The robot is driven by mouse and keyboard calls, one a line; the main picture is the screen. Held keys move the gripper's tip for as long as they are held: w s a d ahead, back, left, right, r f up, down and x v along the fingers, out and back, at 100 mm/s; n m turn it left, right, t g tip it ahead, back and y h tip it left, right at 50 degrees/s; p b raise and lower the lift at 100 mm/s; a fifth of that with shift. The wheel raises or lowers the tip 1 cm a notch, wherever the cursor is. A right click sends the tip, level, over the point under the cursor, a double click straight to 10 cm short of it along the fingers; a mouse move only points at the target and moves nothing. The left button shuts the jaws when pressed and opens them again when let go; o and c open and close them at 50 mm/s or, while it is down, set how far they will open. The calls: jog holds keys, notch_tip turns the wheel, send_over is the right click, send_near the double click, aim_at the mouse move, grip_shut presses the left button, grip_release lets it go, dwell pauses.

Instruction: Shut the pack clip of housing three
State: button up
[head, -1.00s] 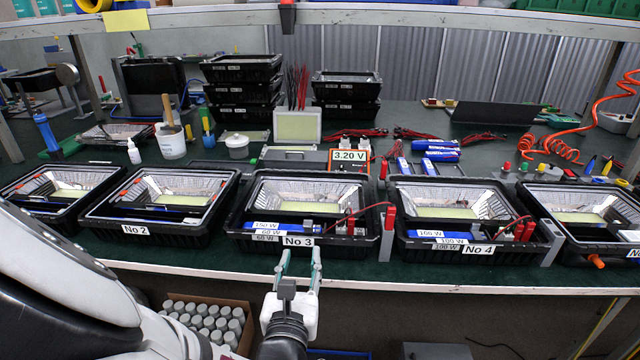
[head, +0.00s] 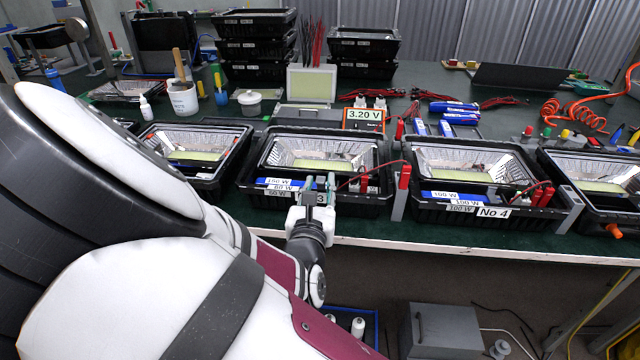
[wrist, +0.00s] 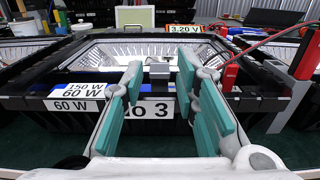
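Housing three (head: 372,208) is the black tray with the "No 3" label (wrist: 150,109) on its front wall. A blue pack with "150 W" and "60 W" labels (wrist: 87,90) lies along its front left. A small grey block (wrist: 160,69), perhaps the pack clip, shows just beyond and between my fingers in the wrist view; I cannot tell whether it is open or shut. My gripper (head: 320,184) is open and empty, at the front edge of the housing. Its teal fingers (wrist: 160,80) stand apart, partly hiding the label in the head view.
Red connectors (head: 404,177) and a red lead are at the housing's right, beside an upright grey plate (head: 398,206). Housing No 4 (head: 540,215) stands to the right, another housing (head: 205,188) to the left. A 3.20 V display (head: 363,116) is behind.

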grip_shut()
jog(key=shift+r, duration=0.1)
